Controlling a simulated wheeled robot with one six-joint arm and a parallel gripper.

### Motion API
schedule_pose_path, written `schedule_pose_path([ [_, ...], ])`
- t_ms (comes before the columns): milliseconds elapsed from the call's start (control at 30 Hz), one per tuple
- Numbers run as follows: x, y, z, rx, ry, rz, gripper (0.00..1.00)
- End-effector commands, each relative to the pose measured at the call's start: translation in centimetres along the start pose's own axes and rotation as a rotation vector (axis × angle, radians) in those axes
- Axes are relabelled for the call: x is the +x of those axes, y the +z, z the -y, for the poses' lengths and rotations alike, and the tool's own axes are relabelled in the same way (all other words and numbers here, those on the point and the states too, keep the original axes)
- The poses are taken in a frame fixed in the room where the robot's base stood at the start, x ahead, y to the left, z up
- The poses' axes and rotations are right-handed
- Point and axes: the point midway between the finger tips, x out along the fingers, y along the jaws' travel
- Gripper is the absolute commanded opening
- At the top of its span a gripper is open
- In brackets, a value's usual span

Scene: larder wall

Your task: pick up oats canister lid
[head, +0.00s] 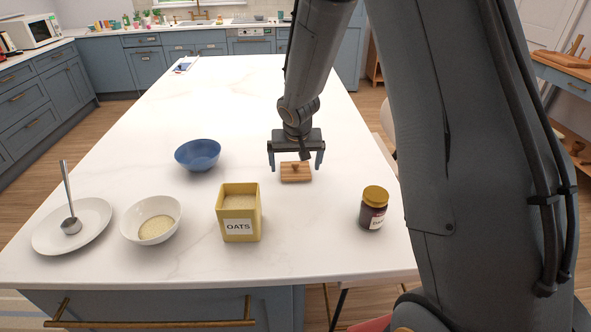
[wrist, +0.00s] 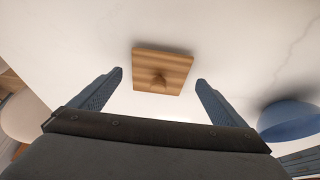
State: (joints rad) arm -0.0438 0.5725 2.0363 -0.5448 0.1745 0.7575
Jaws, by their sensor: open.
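The oats canister lid (head: 297,175) is a square wooden piece with a small round knob on top. It lies flat on the white countertop, right of the yellow oats canister (head: 239,228), which stands open with pale oats inside. My gripper (head: 296,168) is open and empty, its fingers pointing down on either side of the lid in the head view. In the wrist view the lid (wrist: 162,71) with its knob shows ahead of and between the two spread fingers (wrist: 159,82). I see no contact between the fingers and the lid.
A dark jar with a golden cap (head: 373,209) stands to the right. A blue bowl (head: 198,155) is at the left, and a white bowl (head: 151,219) and a plate with a ladle (head: 72,226) are farther left.

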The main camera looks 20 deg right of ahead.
Motion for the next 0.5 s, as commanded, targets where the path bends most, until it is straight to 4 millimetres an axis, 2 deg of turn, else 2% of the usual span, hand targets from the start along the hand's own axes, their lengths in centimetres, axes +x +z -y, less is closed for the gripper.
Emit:
schedule_pose_path([
  [133, 1.5, 0.0, -0.1, 0.001, 0.001, 0.001, 0.95],
  [400, 1.7, 0.0, -0.2, 0.003, 0.001, 0.000, 0.95],
  [433, 1.7, 0.0, -0.2, 0.003, 0.001, 0.000, 0.94],
  [500, 1.7, 0.0, -0.2, 0.003, 0.001, 0.000, 0.82],
])
